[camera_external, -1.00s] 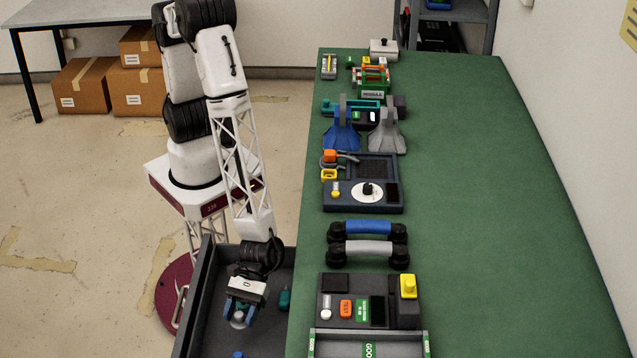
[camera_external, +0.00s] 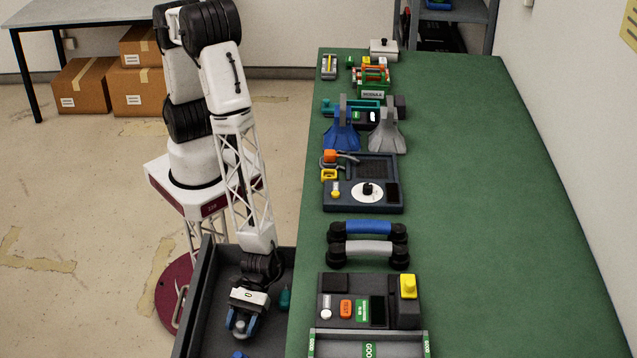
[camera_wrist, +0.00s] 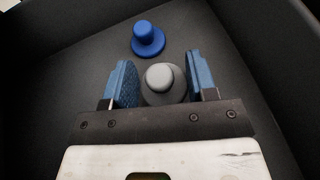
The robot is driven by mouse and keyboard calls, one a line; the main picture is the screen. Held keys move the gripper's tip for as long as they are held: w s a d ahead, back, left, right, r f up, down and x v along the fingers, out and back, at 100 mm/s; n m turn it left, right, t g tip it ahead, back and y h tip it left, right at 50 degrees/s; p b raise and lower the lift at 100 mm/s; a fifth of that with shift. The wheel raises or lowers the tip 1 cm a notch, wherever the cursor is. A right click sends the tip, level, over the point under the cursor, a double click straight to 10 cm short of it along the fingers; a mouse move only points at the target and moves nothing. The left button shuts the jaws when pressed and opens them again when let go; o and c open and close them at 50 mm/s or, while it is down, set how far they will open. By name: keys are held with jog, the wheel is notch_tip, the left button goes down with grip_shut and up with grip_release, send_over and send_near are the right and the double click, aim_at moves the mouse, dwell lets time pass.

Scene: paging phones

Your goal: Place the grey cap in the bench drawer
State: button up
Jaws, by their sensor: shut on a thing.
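The grey cap (camera_wrist: 162,82) sits between the two blue fingers of my gripper (camera_wrist: 160,84) in the wrist view. My gripper is shut on the cap and points down inside the open bench drawer (camera_external: 199,292). In the external view my gripper (camera_external: 240,330) is low in the drawer, with the grey cap (camera_external: 240,326) showing small between its fingers. I cannot tell whether the cap touches the drawer floor. A blue cap (camera_wrist: 148,39) stands on the drawer floor just beyond the grey one.
A teal item (camera_external: 284,299) lies in the drawer beside my gripper, near the bench side. The drawer walls stand close around my gripper. The green bench top (camera_external: 480,200) holds phone handsets (camera_external: 368,248), consoles (camera_external: 362,190) and a test unit (camera_external: 350,300) along its left edge.

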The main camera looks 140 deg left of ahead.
jog(key=shift+f, duration=0.3)
jog(key=o, duration=0.9)
jog(key=shift+r, duration=0.1)
jog(key=shift+a+r, duration=0.1)
jog(key=shift+r, duration=0.5)
jog(key=v, duration=1.1)
jog(key=shift+s+a, duration=0.2)
jog(key=shift+a, duration=0.1)
jog(key=shift+r, duration=0.15)
jog(key=shift+r, duration=0.1)
